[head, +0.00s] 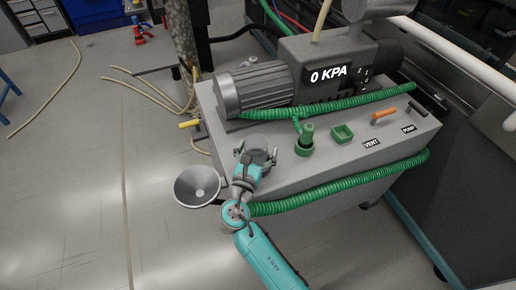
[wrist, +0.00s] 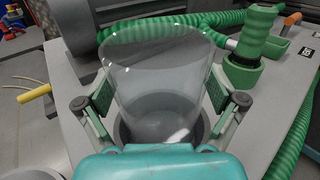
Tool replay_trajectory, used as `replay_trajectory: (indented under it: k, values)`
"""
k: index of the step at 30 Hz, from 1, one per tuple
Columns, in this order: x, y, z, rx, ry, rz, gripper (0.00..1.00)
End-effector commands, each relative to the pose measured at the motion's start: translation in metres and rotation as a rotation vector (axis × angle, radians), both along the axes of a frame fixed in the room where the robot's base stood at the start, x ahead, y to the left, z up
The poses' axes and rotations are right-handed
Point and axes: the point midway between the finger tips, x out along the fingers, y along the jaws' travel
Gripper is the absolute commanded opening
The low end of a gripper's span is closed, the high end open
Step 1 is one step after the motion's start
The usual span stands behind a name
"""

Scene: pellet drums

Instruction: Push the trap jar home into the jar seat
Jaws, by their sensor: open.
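The trap jar (wrist: 158,75) is a clear, wide-mouthed vessel in the middle of the wrist view. Its lower end is inside the dark grey round jar seat (wrist: 203,124) on the grey cart top. I cannot tell how deep it sits. My gripper (wrist: 160,92) is open, with one finger on each side of the jar and gaps showing beside its wall. In the head view my gripper (head: 258,156) is over the front left part of the cart top and hides most of the jar and seat.
A green fitting (head: 305,143) stands just right of the seat, with a green tray (head: 342,133) beyond. Green hose (head: 330,188) runs along the front.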

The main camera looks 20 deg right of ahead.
Motion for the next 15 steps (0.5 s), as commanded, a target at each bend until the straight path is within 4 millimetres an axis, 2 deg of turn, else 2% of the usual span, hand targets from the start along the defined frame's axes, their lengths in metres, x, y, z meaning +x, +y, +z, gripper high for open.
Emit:
replay_trajectory:
  k: [15]
  values:
    - [-0.071,0.058,-0.001,-0.001,0.001,0.005,0.94]
